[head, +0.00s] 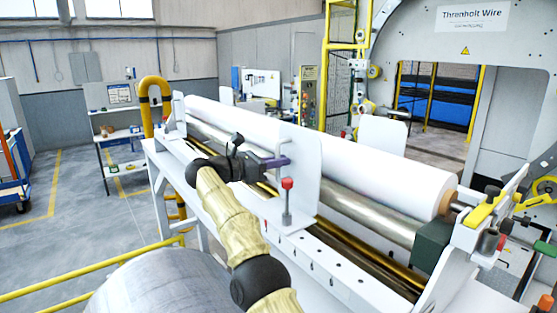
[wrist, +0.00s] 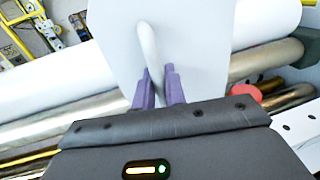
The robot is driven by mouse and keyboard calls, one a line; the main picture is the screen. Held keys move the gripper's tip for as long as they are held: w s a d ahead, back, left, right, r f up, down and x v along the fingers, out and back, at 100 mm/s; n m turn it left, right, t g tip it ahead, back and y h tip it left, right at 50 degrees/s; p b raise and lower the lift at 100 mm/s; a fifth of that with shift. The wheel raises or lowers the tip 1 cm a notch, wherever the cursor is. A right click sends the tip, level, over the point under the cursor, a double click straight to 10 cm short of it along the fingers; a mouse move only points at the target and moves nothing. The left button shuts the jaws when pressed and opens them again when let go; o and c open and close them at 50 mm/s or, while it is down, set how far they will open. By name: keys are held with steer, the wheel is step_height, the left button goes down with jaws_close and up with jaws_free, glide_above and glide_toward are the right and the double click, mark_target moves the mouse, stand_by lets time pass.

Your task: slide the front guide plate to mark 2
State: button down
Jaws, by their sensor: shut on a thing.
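The front guide plate (head: 306,165) is a white upright plate in front of the white roll, near the middle of the head view. In the wrist view the plate (wrist: 195,40) fills the upper middle, with its pale bar handle (wrist: 148,42) standing out from it. My gripper (head: 281,161) reaches the plate's left side. In the wrist view its purple fingers (wrist: 159,80) are shut on the handle, one on each side. A red-topped knob (head: 287,184) stands upright on the plate's foot; its red top (wrist: 243,93) shows right of the fingers. I cannot read any mark numbers.
The white rail (head: 345,285) with a row of small holes runs toward the lower right. A white roll (head: 400,175) and a metal roller (head: 375,207) lie behind the plate. Another white plate (head: 178,108) stands at the far left end. A dark green block (head: 432,246) sits near the right end.

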steer(key=c, duration=1.5)
jaws_free()
steer(key=shift+c, duration=0.2)
steer(key=shift+d, duration=0.15)
